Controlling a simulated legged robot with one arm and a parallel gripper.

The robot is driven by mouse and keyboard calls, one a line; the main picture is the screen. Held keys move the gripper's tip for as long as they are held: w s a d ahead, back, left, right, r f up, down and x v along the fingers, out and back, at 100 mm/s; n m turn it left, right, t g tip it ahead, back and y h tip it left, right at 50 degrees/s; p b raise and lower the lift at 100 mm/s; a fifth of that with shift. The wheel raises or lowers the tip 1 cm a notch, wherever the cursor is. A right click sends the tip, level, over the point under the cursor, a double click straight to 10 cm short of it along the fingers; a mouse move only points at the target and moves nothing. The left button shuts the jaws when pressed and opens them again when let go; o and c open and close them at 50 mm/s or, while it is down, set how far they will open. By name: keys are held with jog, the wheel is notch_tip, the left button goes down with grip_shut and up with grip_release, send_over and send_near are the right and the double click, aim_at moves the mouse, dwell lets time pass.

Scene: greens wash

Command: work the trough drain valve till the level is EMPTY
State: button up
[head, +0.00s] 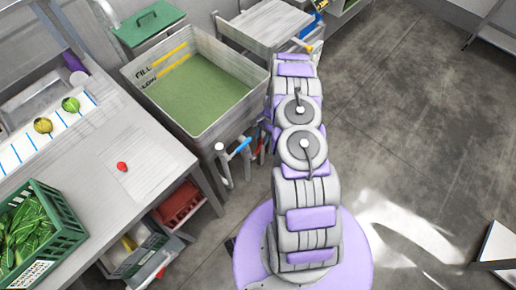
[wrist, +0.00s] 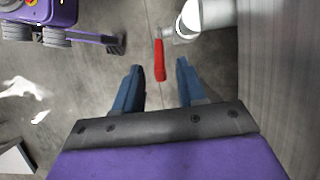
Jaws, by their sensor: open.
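The steel trough (head: 196,125) stands left of my arm in the head view. FILL and LOW are marked with yellow bands on its inner wall. A flat green surface (head: 205,95) lies just below the LOW band; no EMPTY mark is readable. A red lever handle (wrist: 160,60) shows in the wrist view beside a pale pipe (wrist: 205,16). My gripper (wrist: 158,70) is open, its two blue fingers either side of the lever's line, with the lever seen between the tips. I cannot tell whether they touch it.
A steel table (head: 150,150) at left holds a green crate (head: 65,212) of leafy greens. A green-lidded box (head: 148,22) stands behind. The floor (head: 400,100) at right is open.

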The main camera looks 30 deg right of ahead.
aim_at(256, 153)
jog(key=b+x, duration=0.1)
jog(key=x, duration=0.5)
jog(key=shift+a+f, duration=0.1)
jog(key=shift+f, duration=0.3)
jog(key=shift+c, duration=0.3)
grip_shut()
